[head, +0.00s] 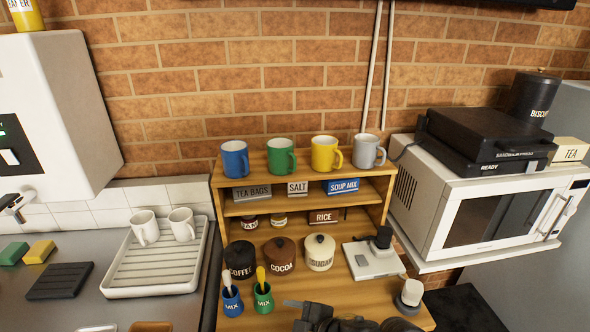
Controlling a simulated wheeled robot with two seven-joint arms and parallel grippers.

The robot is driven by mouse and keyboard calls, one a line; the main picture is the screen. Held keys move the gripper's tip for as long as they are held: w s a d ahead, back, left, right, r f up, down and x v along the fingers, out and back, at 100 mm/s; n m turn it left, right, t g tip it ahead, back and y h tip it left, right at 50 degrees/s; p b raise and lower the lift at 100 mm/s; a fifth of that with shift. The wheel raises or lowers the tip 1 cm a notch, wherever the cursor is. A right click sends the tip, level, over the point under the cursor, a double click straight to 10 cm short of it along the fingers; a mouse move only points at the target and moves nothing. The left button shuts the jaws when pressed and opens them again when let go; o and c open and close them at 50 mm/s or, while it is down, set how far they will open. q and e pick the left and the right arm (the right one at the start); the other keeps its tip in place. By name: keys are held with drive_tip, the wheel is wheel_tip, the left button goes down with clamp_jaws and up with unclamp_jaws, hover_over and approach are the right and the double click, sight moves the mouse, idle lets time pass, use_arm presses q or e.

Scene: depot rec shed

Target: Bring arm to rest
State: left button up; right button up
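A dark gripper, seemingly my right one (300,308), shows at the bottom edge, over the front of the wooden shelf unit (325,285). Its tip points left and its body runs right along the edge. It is cut off by the frame, and I cannot tell whether its fingers are open or shut. No held thing shows. The blue cup (231,302) and green cup (263,299), each with a spoon-like handle in it, stand just left of it. My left gripper is not in view.
Coffee (240,260), cocoa (280,257) and sugar (319,252) jars stand behind the gripper. Several mugs line the top shelf. A microwave (480,215) stands right, a drying tray (155,265) left.

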drive_tip(key=s+d+f+m+g+h, duration=0.2)
drive_tip(key=s+d+f+m+h, duration=0.3)
drive_tip(key=s+d+m, duration=0.6)
drive_tip(key=s+d+f+m+g+h, duration=0.1)
drive_tip(key=s+d+f+m+h, duration=0.35)
drive_tip(key=s+d, duration=0.8)
wheel_tip(320, 180, down, 27)
drive_tip(key=w+d+g+b, duration=0.1)
drive_tip(key=d+g+b, duration=0.1)
drive_tip(key=s+d+f+b, duration=0.1)
drive_tip(key=s+d+f, duration=0.2)
drive_tip(key=s+f, duration=1.3)
wheel_tip(320, 180, down, 2)
drive_tip(key=shift+s+f+g+b, duration=0.2)
drive_tip(key=shift+f+g+b, duration=0.05)
drive_tip(key=shift+g+b, duration=0.15)
